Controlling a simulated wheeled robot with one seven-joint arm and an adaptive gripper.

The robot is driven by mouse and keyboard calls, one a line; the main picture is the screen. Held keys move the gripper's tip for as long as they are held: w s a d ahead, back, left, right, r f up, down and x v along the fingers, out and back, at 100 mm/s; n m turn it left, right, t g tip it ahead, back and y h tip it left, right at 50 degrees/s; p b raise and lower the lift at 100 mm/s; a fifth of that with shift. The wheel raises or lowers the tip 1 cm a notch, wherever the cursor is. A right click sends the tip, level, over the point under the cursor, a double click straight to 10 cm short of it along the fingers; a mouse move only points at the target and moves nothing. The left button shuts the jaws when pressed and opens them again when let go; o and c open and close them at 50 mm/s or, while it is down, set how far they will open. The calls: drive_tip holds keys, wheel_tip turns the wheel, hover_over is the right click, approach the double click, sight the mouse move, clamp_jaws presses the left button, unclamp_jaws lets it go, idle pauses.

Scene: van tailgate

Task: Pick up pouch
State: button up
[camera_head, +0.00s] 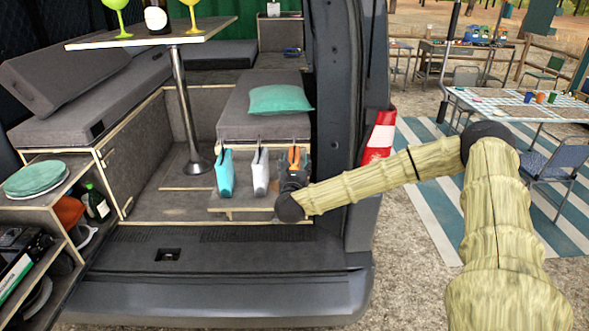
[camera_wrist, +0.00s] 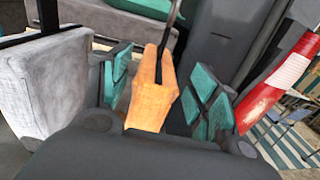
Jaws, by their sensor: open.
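Three pouches hang in a row from hooks below the grey bench cushion: a blue pouch (camera_head: 224,172), a white-grey pouch (camera_head: 260,171) and an orange pouch (camera_head: 294,157). In the wrist view the orange pouch (camera_wrist: 152,98) stands between the two teal-padded fingers of my gripper (camera_wrist: 163,84). The fingers are open, with a visible gap on the pouch's right side; contact on its left is hard to judge. In the head view my gripper (camera_head: 293,176) hides the lower part of the orange pouch. The white-grey pouch (camera_wrist: 48,82) is just left of the left finger.
The bench cushion (camera_head: 264,105) with a teal pillow (camera_head: 280,99) is above the pouches. A table leg (camera_head: 184,110) is to the left. The van floor (camera_head: 165,205) there is clear.

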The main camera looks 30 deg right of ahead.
sight(294, 154)
drive_tip(key=p+x, duration=0.1)
drive_tip(key=x, duration=0.2)
drive_tip(key=shift+w+a+r+p, duration=0.1)
drive_tip(key=shift+a+r+p, duration=0.15)
drive_tip(key=shift+p, duration=0.1)
drive_tip(key=shift+w+d+f, duration=0.15)
drive_tip(key=shift+w+d, duration=0.15)
drive_tip(key=shift+w, duration=0.05)
drive_tip(key=shift+c, duration=0.4)
clamp_jaws()
